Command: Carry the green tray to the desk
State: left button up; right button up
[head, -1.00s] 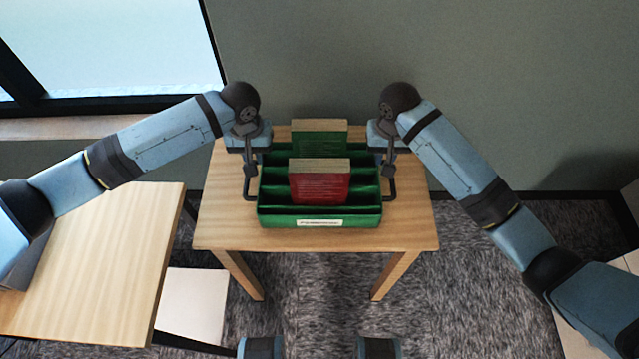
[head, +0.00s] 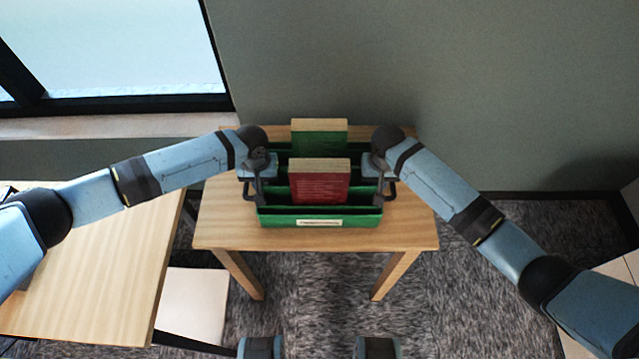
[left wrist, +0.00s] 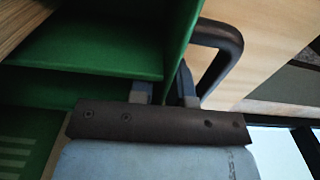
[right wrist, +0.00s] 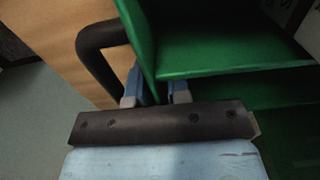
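The green tray (head: 320,221) sits on a small wooden table (head: 225,232) ahead of me. It has several compartments and a black handle on each side. My left gripper (head: 257,192) is at its left side, my right gripper (head: 382,190) at its right. In the left wrist view the fingers (left wrist: 163,92) are apart, either side of the tray's side wall, beside the black handle (left wrist: 228,55). In the right wrist view the fingers (right wrist: 156,92) also stand apart around the wall, beside the other handle (right wrist: 92,50). A wooden desk (head: 95,265) stands at the left.
A red book (head: 320,184) and a green book (head: 319,135) stand upright in the tray. A wall and window (head: 110,45) are behind the table. A white seat (head: 193,300) is under the desk's right edge. Carpet (head: 320,285) lies open in front of the table.

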pick_arm(q)
jog(key=shift+c, duration=0.5)
pick_arm(e)
jog(key=shift+c, duration=0.5)
pick_arm(q)
grip_shut()
pick_arm(e)
grip_shut()
pick_arm(q)
jog(key=shift+w+r, duration=0.1)
jog(key=shift+r, duration=0.1)
pick_arm(e)
jog(key=shift+w+r, duration=0.1)
jog(key=shift+r, duration=0.1)
